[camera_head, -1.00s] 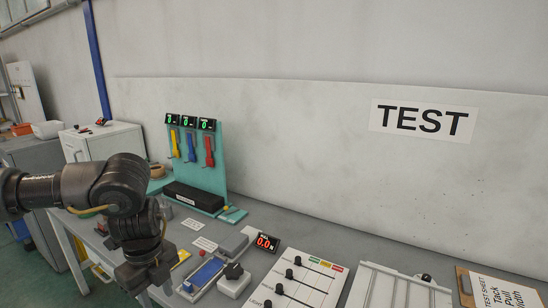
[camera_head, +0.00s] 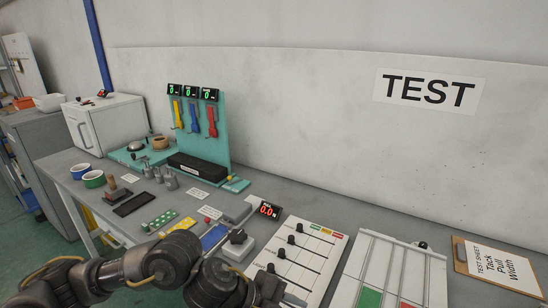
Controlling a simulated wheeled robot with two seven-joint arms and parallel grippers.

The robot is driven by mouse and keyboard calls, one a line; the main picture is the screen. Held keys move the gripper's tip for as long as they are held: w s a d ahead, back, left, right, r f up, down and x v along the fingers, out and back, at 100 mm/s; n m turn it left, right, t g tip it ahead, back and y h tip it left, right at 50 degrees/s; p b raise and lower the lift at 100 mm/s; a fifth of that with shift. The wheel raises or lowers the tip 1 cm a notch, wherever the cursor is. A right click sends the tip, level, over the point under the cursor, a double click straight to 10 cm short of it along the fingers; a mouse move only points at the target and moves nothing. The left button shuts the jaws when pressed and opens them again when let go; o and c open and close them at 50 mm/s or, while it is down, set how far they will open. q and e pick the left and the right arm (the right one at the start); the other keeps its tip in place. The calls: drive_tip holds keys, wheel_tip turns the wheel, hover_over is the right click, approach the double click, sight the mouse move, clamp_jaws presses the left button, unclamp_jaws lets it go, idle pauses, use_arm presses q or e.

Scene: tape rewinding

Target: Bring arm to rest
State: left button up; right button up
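My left arm comes in low from the left along the bottom edge. Its dark wrist end, with my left gripper (camera_head: 268,290), is at the lower edge, in front of the white slider panel (camera_head: 315,262). The fingers are too dark and cut off to tell whether they are open or shut, and I see nothing held. My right arm and gripper are not in view.
A grey bench (camera_head: 270,193) runs along the wall. It bears a teal stand (camera_head: 224,130) with hanging gauges, blue (camera_head: 80,171) and green (camera_head: 93,180) rolls, a red display (camera_head: 269,211), a white tray (camera_head: 385,262) and a clipboard (camera_head: 497,264).

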use_arm(q)
drive_tip(key=s+d+r+n+t+h, duration=0.1)
drive_tip(key=d+r+n+t+h, duration=0.1)
drive_tip(key=d+n+t+h, duration=0.15)
drive_tip(key=w+a+f+n+t+y, duration=0.1)
drive_tip(key=a+f+n+t+y, duration=0.5)
drive_tip(key=a+n, duration=0.8)
drive_tip(key=s+a+f+n+g+y, duration=0.75)
drive_tip(key=s+a+f, duration=0.65)
drive_tip(key=s+a, duration=0.35)
wheel_tip(320, 180, down, 27)
drive_tip(key=s+g, duration=0.1)
drive_tip(key=s, duration=0.1)
drive_tip(key=s+a+f+g, duration=0.1)
drive_tip(key=s+a+f, duration=0.1)
drive_tip(key=s+f, duration=1.3)
drive_tip(key=shift+s+a, duration=0.4)
drive_tip(key=shift+s, duration=0.1)
